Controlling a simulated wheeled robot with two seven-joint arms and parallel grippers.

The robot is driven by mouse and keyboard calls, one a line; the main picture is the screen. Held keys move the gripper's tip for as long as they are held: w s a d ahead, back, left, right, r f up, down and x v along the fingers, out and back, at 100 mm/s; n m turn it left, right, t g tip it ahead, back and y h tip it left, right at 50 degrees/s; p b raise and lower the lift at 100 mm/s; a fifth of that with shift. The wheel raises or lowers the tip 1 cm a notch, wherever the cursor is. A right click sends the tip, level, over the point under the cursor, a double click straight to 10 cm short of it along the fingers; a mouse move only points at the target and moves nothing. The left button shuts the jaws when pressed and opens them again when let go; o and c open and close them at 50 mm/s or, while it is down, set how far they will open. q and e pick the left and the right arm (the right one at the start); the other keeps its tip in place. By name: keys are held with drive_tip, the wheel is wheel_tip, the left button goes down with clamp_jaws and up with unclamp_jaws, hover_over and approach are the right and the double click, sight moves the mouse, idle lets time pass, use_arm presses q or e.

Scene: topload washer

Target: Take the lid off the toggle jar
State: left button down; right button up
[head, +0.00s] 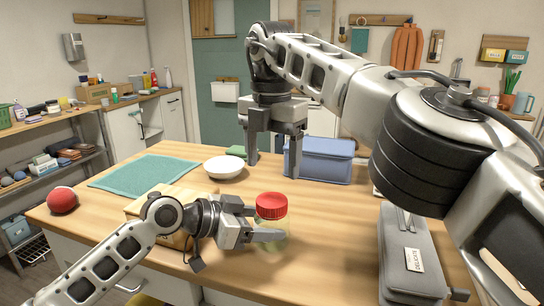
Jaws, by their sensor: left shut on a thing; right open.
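The jar (275,243) is clear glass with a red lid (271,205) on top, standing upright near the front middle of the wooden table. My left gripper (266,232) comes in from the left and is shut on the jar's glass body, below the lid. Its fingers cover part of the glass. My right gripper (273,168) is open and empty, pointing down, higher than the lid and appearing above it in the picture. I cannot tell exactly how far behind or over the jar it is.
A white bowl (224,167), a teal mat (145,175) and a blue box (322,163) are toward the table's back. A red ball (62,200) is at the left edge. A wooden box (150,208) is partly behind my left arm. A grey case (405,250) lies at right.

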sight(272, 200)
drive_tip(key=m, duration=0.7)
drive_tip(key=shift+m, duration=0.4)
drive_tip(key=m, duration=0.6)
drive_tip(key=shift+f+m, duration=0.1)
drive_tip(key=shift+m, duration=0.2)
drive_tip(key=shift+f, duration=3.95)
